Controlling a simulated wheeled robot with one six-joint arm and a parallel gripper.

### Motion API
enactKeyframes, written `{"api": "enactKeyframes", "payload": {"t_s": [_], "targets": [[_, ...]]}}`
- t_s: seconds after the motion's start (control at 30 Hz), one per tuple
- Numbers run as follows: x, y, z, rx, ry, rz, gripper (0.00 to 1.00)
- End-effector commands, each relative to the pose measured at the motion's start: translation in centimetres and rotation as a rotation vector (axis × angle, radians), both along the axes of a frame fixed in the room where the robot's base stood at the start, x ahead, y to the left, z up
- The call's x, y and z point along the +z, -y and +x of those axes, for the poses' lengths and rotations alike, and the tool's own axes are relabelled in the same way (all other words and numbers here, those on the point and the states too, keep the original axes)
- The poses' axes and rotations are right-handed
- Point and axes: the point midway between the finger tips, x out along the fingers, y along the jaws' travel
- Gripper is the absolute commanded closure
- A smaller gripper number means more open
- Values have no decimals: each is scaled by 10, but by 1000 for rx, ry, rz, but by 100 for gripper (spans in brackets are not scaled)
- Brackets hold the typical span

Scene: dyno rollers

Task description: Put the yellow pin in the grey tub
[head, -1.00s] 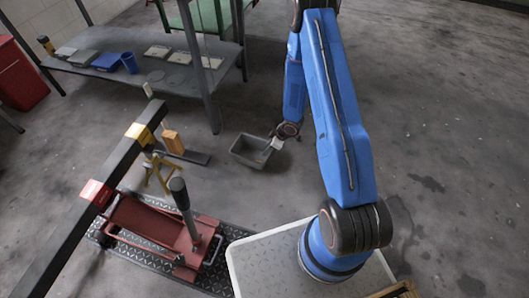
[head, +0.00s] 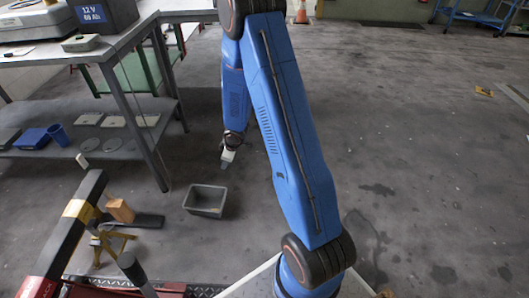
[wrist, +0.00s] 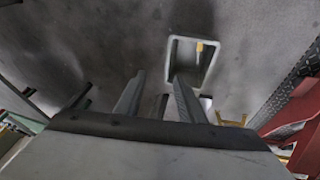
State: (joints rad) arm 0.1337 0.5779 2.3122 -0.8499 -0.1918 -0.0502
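The grey tub (head: 205,211) stands on the floor, left of my gripper (head: 226,166). In the wrist view the tub (wrist: 172,62) shows from above, beyond my fingertips. A small yellow piece, which looks like the yellow pin (wrist: 203,47), lies within the tub's outline near its right side. In the head view I cannot make out the pin in the tub. My gripper (wrist: 158,75) has its two fingers apart with nothing between them, and it is clear of the tub.
A dark beam (head: 62,235) and red equipment (head: 78,289) are at the lower left. Floor to the right is open, with a small yellow object (head: 484,91).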

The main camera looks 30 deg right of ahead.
Motion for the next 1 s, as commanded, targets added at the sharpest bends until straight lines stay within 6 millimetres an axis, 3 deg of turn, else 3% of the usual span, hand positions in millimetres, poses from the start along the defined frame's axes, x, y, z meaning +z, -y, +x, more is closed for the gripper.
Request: {"api": "enactKeyframes", "payload": {"t_s": [0.03, 0.1, 0.47, 0.77, 1.0], "targets": [[21, 4, 1, -24, 14, -17, 65], [46, 9, 0, -59, 24, -38, 65], [166, 29, -31, -245, 65, -111, 65], [248, 31, -84, -397, 83, -119, 65], [302, 25, -137, -507, 85, -91, 65]]}}
